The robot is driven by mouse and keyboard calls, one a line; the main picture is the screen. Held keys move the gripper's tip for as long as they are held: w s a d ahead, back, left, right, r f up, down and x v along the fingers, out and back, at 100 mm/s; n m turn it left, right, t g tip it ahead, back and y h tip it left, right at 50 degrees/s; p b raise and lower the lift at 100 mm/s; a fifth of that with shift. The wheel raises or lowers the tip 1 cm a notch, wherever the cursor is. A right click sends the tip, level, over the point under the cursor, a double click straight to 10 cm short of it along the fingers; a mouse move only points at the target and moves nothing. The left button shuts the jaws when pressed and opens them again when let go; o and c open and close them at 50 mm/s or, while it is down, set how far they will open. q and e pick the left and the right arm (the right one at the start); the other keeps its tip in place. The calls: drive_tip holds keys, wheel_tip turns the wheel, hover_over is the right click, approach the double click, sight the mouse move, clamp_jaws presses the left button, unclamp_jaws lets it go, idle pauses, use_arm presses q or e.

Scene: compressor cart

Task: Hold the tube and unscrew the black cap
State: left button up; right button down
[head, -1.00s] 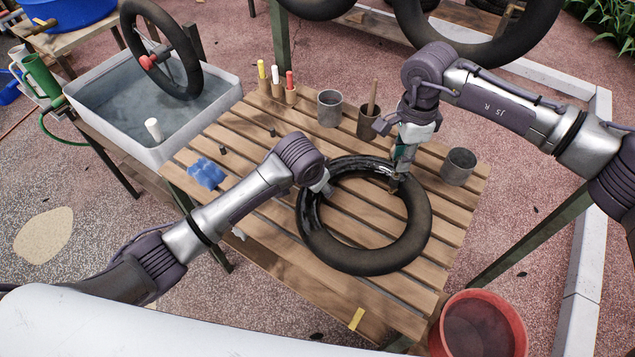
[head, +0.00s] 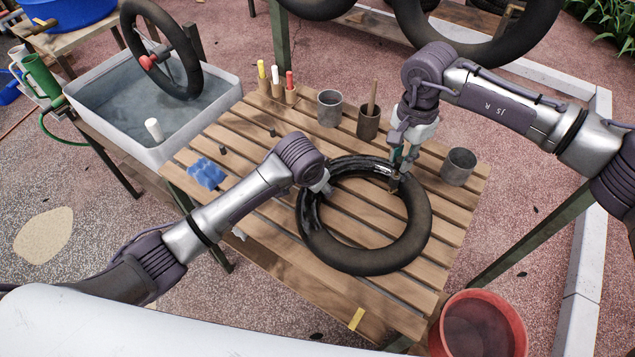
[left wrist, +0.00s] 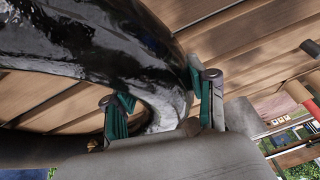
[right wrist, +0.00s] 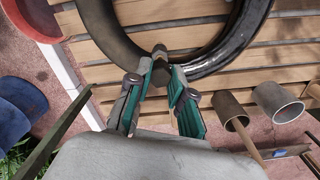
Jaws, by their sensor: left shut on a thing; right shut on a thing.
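The black tube (head: 420,225) lies flat on the slatted table, its far left part wet and shiny. My left gripper (head: 326,188) is shut on the tube's left side; in the left wrist view its fingers (left wrist: 160,100) straddle the shiny tube (left wrist: 80,50). My right gripper (head: 397,172) points down at the tube's far right part. In the right wrist view its fingertips (right wrist: 160,70) are close together around the small black cap (right wrist: 160,54), which the fingers partly hide. The thread beneath the cap cannot be made out.
Grey cups (head: 330,108) (head: 458,166) and a brown cup with a stick (head: 368,121) stand behind the tube. A water tub (head: 225,92) is beyond the table; a red bucket (head: 478,330) stands front right.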

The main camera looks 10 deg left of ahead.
drive_tip(key=n, duration=0.3)
drive_tip(key=shift+n, duration=1.7)
drive_tip(key=n, duration=0.3)
drive_tip(key=c, duration=1)
unclamp_jaws()
drive_tip(key=shift+o, duration=0.2)
drive_tip(key=shift+r, duration=0.1)
